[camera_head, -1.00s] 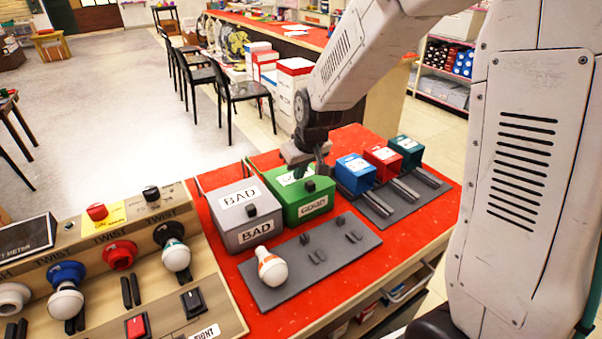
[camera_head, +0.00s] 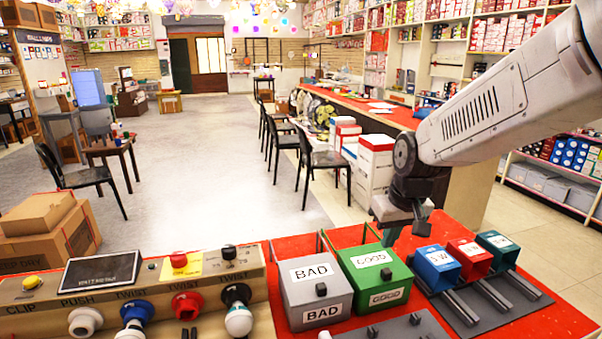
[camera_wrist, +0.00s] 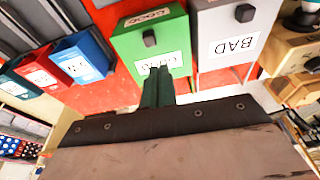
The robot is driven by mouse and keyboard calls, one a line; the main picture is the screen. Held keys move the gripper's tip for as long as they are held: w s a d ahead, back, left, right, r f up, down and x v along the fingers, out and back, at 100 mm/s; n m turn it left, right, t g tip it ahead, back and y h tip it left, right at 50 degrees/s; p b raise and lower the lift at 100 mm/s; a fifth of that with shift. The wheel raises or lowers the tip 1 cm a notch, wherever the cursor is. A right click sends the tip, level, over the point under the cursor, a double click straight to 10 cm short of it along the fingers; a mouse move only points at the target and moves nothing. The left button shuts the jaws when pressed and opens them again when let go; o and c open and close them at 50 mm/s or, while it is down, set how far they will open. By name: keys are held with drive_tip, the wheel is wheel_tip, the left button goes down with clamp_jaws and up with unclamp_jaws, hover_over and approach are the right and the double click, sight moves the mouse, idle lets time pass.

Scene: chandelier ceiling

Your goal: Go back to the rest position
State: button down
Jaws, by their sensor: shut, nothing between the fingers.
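My gripper (camera_head: 405,232) is shut and empty. In the head view it hangs just behind and to the right of the green GOOD box (camera_head: 372,268), above the red table top. In the wrist view the closed fingers (camera_wrist: 158,84) point toward the green GOOD box (camera_wrist: 152,30). I cannot tell how far apart they are. My arm reaches in from the right edge of the head view.
The grey BAD box (camera_head: 315,290) stands left of the green box. Blue (camera_head: 436,268), red (camera_head: 470,258) and teal (camera_head: 498,250) boxes stand to the right. A panel with bulbs and switches (camera_head: 150,290) is at front left. White cartons (camera_head: 375,170) and black chairs (camera_head: 322,165) stand behind.

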drive_tip(key=s+d+r+m, duration=0.1)
drive_tip(key=s+r, duration=0.2)
drive_tip(key=s, duration=1)
drive_tip(key=s+d+r+g, duration=0.1)
drive_tip(key=s+d+r, duration=0.1)
drive_tip(key=s, duration=1.1)
drive_tip(key=shift+d+r+m+g+h, duration=0.15)
drive_tip(key=shift+r+m+g+h, duration=0.2)
drive_tip(key=shift+r, duration=0.3)
drive_tip(key=shift+s, duration=0.1)
